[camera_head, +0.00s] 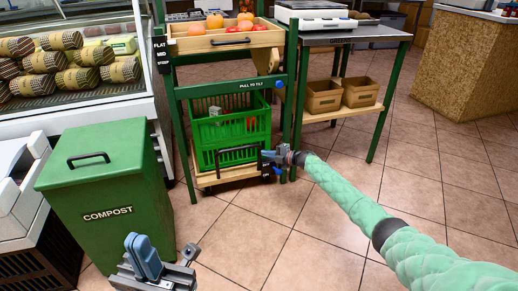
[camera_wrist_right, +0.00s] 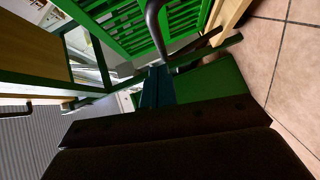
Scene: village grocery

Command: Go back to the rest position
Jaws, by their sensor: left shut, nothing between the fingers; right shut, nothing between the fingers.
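My right gripper (camera_head: 268,160) is at the end of the pale green arm, beside the right front post of the green rack (camera_head: 180,120). It is shut and empty. It is close to the right end of the black handle (camera_head: 236,154) on the lower green crate; I cannot tell whether they touch. In the right wrist view its blue fingers (camera_wrist_right: 156,86) are together, with a dark curved bar (camera_wrist_right: 154,28) just in front. My left gripper (camera_head: 146,250) is shut and empty, low in front of the compost bin (camera_head: 111,180).
The rack has a wooden top tray (camera_head: 224,41) with tomatoes and orange fruit. A steel table (camera_head: 360,35) stands to the right, with cardboard boxes (camera_head: 323,97) on its lower shelf. A glass display case (camera_head: 120,105) is at the left. The tiled floor (camera_head: 315,262) is clear in front.

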